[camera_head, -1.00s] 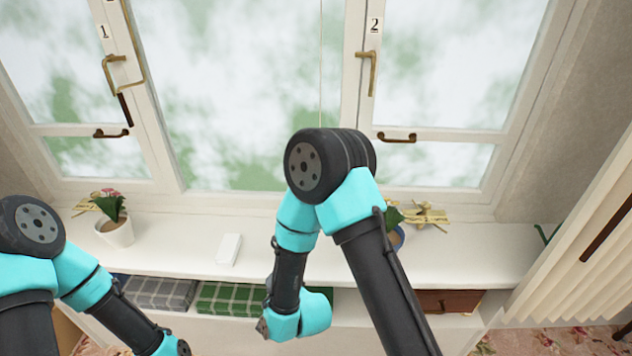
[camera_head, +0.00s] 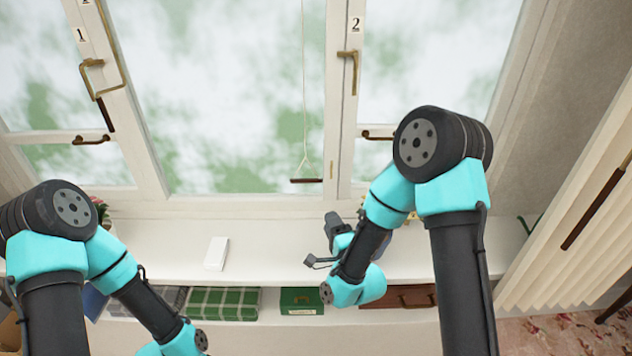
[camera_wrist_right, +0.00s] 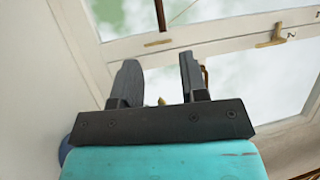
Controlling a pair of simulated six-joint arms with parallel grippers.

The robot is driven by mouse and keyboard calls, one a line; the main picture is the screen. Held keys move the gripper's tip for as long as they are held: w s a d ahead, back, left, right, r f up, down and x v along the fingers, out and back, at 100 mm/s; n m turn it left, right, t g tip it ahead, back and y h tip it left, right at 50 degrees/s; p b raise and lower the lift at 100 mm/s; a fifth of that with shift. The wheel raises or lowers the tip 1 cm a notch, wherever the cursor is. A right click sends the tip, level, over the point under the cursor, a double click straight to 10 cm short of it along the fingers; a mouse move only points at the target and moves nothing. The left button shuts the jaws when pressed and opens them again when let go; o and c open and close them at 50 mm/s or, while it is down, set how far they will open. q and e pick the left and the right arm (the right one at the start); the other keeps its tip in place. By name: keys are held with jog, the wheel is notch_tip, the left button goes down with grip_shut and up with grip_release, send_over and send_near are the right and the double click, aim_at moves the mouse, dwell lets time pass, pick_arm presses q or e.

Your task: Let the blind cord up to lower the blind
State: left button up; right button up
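A thin pale blind cord (camera_head: 304,80) hangs in front of the middle pane and splits into a small loop above a short dark bar handle (camera_head: 306,181). The handle also shows at the top of the right wrist view (camera_wrist_right: 160,14). My right gripper (camera_head: 334,218) is below and slightly right of the handle, apart from it, partly hidden by its own wrist. In the right wrist view its two fingers (camera_wrist_right: 157,72) are spread with nothing between them. My left gripper is out of sight below the picture. The blind itself is not seen over the panes.
A white sill (camera_head: 270,240) runs under the window, with a small white box (camera_head: 216,253) on it. A green box (camera_head: 301,300) and folded checked cloths (camera_head: 225,303) lie below. Brass window handles (camera_head: 349,70) stick out. A pleated cream hanging (camera_head: 575,205) is at right.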

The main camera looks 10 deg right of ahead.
aim_at(308, 182)
jog(key=shift+w+a, duration=0.1)
jog(key=x, duration=1.7)
jog(key=shift+w+a, duration=0.1)
grip_shut()
